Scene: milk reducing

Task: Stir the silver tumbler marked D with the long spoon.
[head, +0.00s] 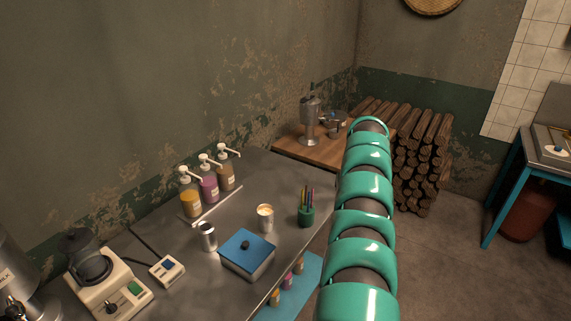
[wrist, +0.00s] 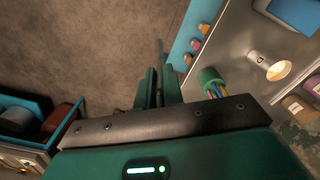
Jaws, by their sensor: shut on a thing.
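My gripper (wrist: 157,82) shows in the wrist view, its teal fingers shut on a thin grey rod (wrist: 161,52). The rod looks like the long spoon's handle; its far end is not clear. In the head view my teal arm hides the gripper. A silver tumbler (head: 207,237) stands upright on the metal counter. I cannot read a letter D on either. My gripper is apart from both.
A blue-lidded box (head: 247,252) and a green holder with coloured sticks (head: 306,214) stand near the cups. Pump bottles (head: 208,183) line the wall side. A blue shelf (head: 297,292) holds small bottles along the front edge. Stacked logs (head: 424,165) stand beyond my arm.

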